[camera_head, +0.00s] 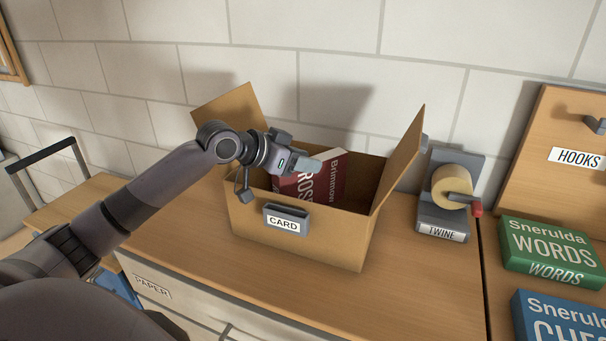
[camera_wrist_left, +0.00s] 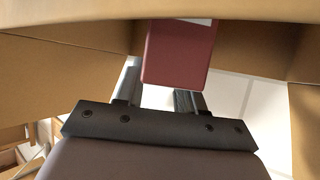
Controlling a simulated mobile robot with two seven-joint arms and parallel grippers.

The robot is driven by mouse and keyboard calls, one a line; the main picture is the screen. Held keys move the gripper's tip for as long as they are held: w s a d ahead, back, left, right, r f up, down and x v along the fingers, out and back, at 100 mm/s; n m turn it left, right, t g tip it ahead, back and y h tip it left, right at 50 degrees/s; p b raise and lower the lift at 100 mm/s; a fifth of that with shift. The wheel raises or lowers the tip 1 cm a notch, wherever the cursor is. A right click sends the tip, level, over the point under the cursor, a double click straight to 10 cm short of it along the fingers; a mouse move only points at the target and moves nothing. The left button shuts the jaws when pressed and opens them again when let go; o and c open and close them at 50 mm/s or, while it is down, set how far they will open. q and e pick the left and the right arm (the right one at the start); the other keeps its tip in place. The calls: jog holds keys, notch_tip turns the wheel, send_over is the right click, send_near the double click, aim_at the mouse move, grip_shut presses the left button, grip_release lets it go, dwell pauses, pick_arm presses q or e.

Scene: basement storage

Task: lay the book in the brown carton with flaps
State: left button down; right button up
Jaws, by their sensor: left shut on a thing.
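The red book (camera_head: 331,181) is inside the brown carton with flaps (camera_head: 330,239), tilted, with its white-lettered cover toward the front. Its lower part is hidden behind the carton's front wall. My left gripper (camera_head: 306,163) reaches over the front wall and is shut on the book. In the left wrist view the book (camera_wrist_left: 178,58) shows as a dark red block at the fingers (camera_wrist_left: 160,92), with carton walls (camera_wrist_left: 52,68) around it. I cannot tell whether the book touches the carton floor. My right gripper is not in view.
The carton, labelled CARD, stands on a wooden worktop (camera_head: 230,270) with side flaps raised. A twine holder (camera_head: 443,206) stands close to its right. Farther right are a green box (camera_head: 551,250), a blue box (camera_head: 562,320) and a hooks board (camera_head: 550,190). The worktop in front is clear.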

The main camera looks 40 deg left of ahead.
pick_arm(q)
notch_tip(320, 180, down, 3)
jog(key=shift+f, duration=0.1)
jog(key=c, duration=0.7)
grip_release()
jog(key=shift+f, duration=0.1)
jog(key=b, duration=0.2)
send_near(303, 174)
jog(key=shift+a, duration=0.9)
jog(key=shift+f, duration=0.1)
